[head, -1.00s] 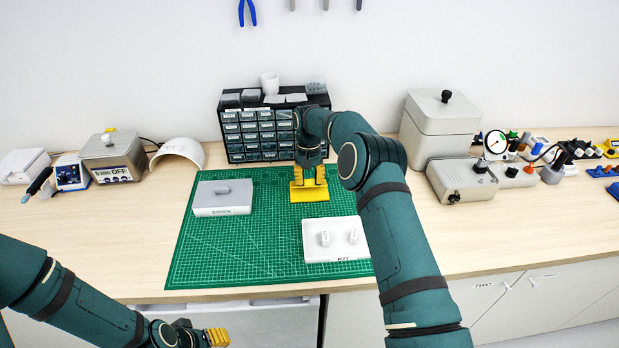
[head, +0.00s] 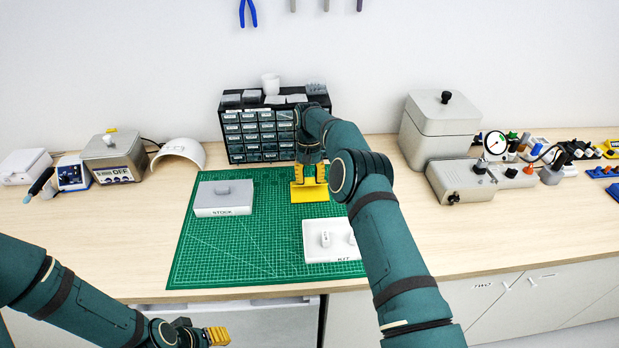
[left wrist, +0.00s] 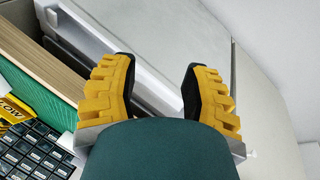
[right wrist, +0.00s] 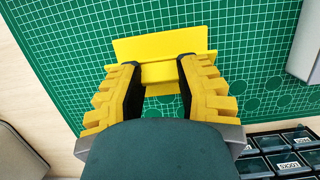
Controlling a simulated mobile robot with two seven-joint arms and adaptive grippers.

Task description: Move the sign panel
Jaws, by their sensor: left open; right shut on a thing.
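The sign panel (head: 308,195) is a yellow piece on the back part of the green mat, in front of the drawer cabinet. In the right wrist view the yellow panel (right wrist: 160,48) has a wide flat part and a narrower block between my fingers. My right gripper (head: 309,178) is shut on that block from above. A yellow piece with dark lettering (left wrist: 12,108) shows at the left edge of the left wrist view, apparently the same panel. My left gripper (head: 217,336) is open and empty, low in front of the bench edge.
The green mat (head: 240,250) is clear at its front left. A grey STOCK box (head: 222,198) stands left of the panel. A white KIT tray (head: 318,252) with small white pieces stands in front, partly behind my right arm. The drawer cabinet (head: 262,135) stands behind.

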